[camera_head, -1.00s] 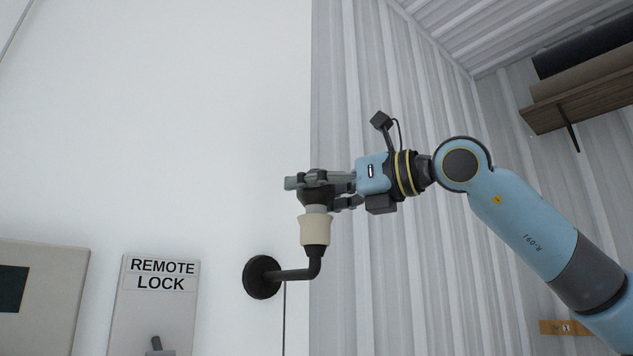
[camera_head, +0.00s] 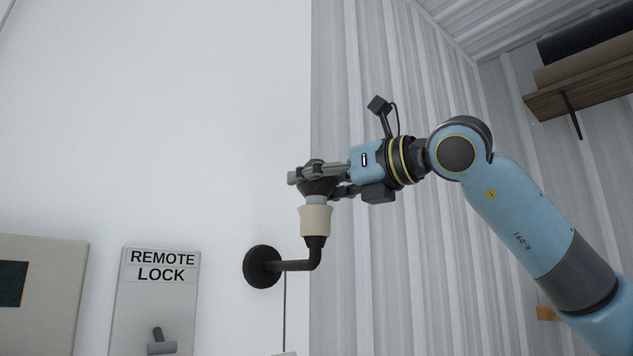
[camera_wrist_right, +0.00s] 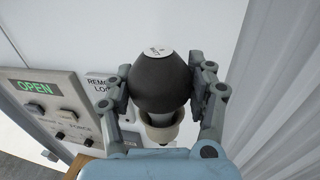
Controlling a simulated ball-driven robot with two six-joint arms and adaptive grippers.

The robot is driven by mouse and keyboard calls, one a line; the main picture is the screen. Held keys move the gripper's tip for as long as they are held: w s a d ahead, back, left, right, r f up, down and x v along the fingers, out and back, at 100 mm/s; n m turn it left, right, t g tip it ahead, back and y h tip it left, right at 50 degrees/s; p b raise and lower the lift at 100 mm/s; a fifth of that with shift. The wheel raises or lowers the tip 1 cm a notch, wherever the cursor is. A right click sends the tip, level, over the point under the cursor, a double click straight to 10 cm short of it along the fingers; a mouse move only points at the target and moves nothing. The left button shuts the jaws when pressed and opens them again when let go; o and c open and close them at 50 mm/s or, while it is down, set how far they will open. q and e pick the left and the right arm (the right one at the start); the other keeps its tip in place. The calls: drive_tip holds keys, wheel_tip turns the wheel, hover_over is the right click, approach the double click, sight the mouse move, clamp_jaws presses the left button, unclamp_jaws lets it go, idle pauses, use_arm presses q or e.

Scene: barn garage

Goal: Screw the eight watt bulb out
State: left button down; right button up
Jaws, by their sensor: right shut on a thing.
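The bulb (camera_head: 317,187) has a dark body and a paler neck, and stands upright in the cream socket (camera_head: 315,221) on a black wall bracket. My right gripper (camera_head: 318,176) reaches in from the right and is shut around the bulb's dark body. In the right wrist view the bulb (camera_wrist_right: 160,82) sits between both fingers, with a white label on its top whose print is too small to read. The socket (camera_wrist_right: 162,131) shows beneath it. Whether the bulb's base is still in the thread is hidden. My left gripper is not in view.
A "REMOTE LOCK" panel (camera_head: 160,267) with a lever is on the white wall at lower left. A control panel (camera_wrist_right: 52,108) with a green "OPEN" display is beside it. A corrugated wall (camera_head: 400,270) is behind my arm; a wooden shelf (camera_head: 590,88) is at upper right.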

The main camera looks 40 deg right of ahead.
idle(0.3)
drive_tip(key=shift+f+n+y+b, duration=0.15)
drive_tip(key=shift+n+y+b, duration=0.2)
drive_tip(key=shift+b, duration=0.3)
drive_tip(key=shift+n+g+y+b, duration=0.75)
drive_tip(key=shift+y+b, duration=0.15)
drive_tip(key=shift+y, duration=0.35)
drive_tip(key=shift+n+g+y, duration=0.25)
drive_tip(key=shift+n+y, duration=0.05)
drive_tip(key=shift+y, duration=0.2)
drive_tip(key=shift+d+n+g+y+b, duration=0.1)
drive_tip(key=shift+n+g+y+b, duration=0.2)
drive_tip(key=shift+n+g+y, duration=1.1)
drive_tip(key=shift+n+y, duration=0.2)
drive_tip(key=shift+y, duration=0.3)
drive_tip(key=shift+r, duration=0.2)
